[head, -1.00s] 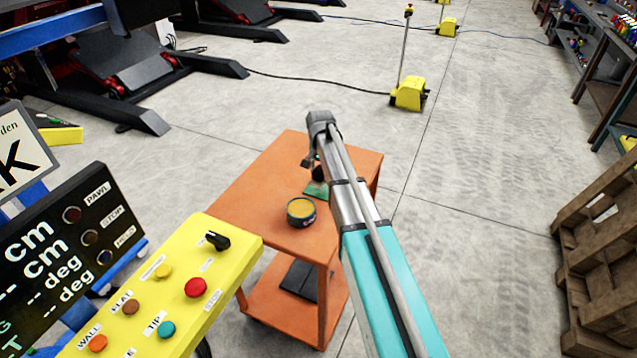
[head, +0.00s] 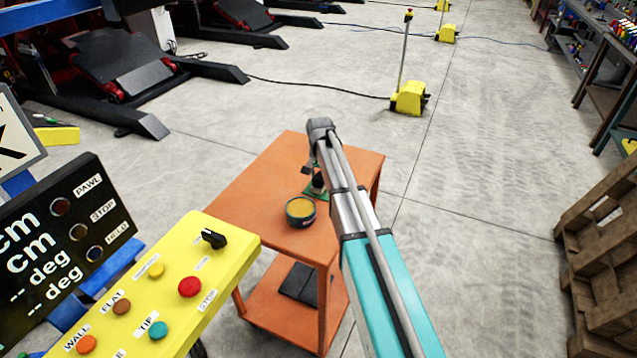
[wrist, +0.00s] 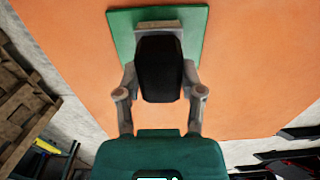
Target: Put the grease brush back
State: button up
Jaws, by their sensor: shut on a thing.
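My gripper (wrist: 160,84) is shut on the black handle of the grease brush (wrist: 160,68), which sits between its two grey fingers. In the head view the dark brush (head: 318,181) shows small, just under my wrist, over a green plate (head: 312,194) on the orange cart. The green plate (wrist: 194,22) also shows in the wrist view, behind the brush, with a grey-beige block-like part across it at the brush's far end. I cannot tell whether the brush touches the plate. My gripper's fingers are mostly hidden in the head view.
An open tin of yellow grease (head: 300,211) stands on the orange cart (head: 252,190), left of my arm. A yellow control box (head: 185,275) with buttons is close at the lower left. A wooden pallet (head: 603,245) stands at the right. The floor between is clear.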

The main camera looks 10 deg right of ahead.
aim_at(320, 176)
jog(key=shift+f, duration=0.15)
jog(key=o, duration=1)
jog(key=shift+o, duration=0.2)
notch_tip(320, 176, up, 12)
jog(key=p, duration=1.2)
dwell(0.5)
jog(key=s+n, duration=0.7)
jog(key=s, duration=2.2)
jog(key=shift+s+a, duration=0.15)
